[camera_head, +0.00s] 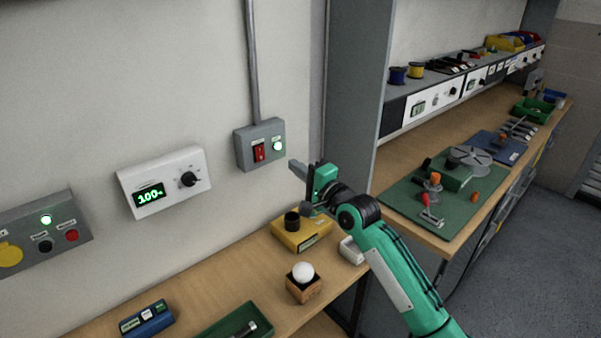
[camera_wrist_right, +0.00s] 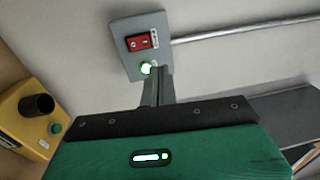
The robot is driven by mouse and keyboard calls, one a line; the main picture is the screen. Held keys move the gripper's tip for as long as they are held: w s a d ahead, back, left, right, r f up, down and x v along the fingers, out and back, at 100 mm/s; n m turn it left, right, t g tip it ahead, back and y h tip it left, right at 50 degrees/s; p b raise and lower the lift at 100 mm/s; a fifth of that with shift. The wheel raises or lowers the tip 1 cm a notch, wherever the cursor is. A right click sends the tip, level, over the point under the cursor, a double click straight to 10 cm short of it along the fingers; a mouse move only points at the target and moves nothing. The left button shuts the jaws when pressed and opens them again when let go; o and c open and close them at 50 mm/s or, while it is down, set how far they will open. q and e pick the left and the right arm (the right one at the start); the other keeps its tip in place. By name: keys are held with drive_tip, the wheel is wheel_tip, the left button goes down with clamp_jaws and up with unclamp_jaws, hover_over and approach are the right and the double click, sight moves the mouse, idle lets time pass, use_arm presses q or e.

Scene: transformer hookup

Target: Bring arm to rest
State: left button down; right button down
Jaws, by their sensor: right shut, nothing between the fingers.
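My right arm (camera_head: 400,275) comes in from the lower right in the head view, green with black joints. Its right gripper (camera_head: 292,165) is shut and empty, just in front of and below the grey switch box (camera_head: 243,150) on the wall. The box has a red rocker switch (camera_head: 259,152) and a lit green lamp (camera_head: 277,146). In the right wrist view the shut fingers (camera_wrist_right: 152,88) point at the lamp end of the box (camera_wrist_right: 138,22); I cannot tell whether they touch it. My left gripper is not in view.
A yellow box (camera_head: 315,239) with a black socket stands on the bench below the gripper. A white ball on a wooden block (camera_head: 304,290), a green tray (camera_head: 225,325) and a blue device (camera_head: 148,320) are nearby. A grey shelf side panel (camera_head: 355,90) rises right of the gripper.

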drive_tip(key=shift+s+d+r, duration=0.1)
drive_tip(key=shift+s+d, duration=0.15)
drive_tip(key=shift+s, duration=0.1)
